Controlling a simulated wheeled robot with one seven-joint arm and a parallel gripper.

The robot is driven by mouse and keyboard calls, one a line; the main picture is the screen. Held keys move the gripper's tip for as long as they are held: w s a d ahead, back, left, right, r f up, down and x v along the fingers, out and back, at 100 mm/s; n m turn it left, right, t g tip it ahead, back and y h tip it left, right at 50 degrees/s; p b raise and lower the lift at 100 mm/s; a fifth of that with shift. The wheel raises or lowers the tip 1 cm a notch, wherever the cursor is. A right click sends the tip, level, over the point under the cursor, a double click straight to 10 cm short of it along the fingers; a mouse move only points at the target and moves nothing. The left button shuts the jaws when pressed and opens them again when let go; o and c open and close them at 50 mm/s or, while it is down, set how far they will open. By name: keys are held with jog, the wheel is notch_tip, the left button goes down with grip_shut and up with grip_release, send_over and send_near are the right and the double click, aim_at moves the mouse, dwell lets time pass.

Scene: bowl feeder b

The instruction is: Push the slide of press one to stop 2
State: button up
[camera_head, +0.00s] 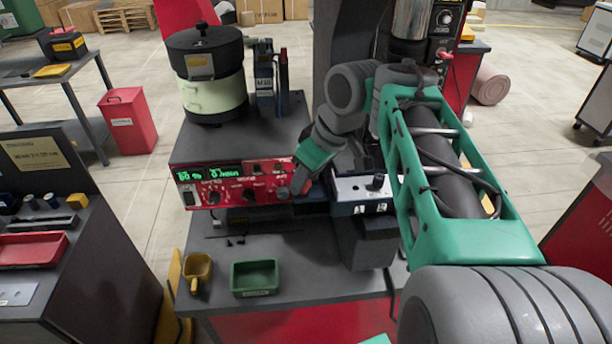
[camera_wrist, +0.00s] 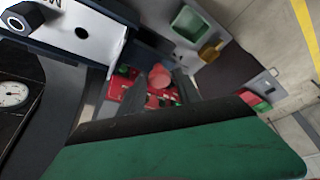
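My gripper (camera_head: 299,184) is at the right end of a red control panel (camera_head: 236,190) with green digits and black knobs. In the wrist view, my gripper's two dark fingers (camera_wrist: 160,92) stand apart. A red round part (camera_wrist: 159,76) shows between or just beyond them; whether they touch it I cannot tell. The red panel (camera_wrist: 122,82) lies behind. I cannot make out which part is the slide of press one, nor any stop marks.
A feeder bowl (camera_head: 212,95) stands on the cabinet behind the panel. A green tray (camera_head: 255,279) and a yellow scoop (camera_head: 198,270) are on the lower shelf in front. A dark bench (camera_head: 100,240) with a red tray (camera_head: 32,249) is at the left.

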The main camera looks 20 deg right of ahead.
jog(key=shift+o, duration=1)
jog(key=p+v, duration=0.2)
jog(key=v, duration=0.5)
jog(key=shift+r, duration=0.4)
jog(key=shift+s, duration=0.1)
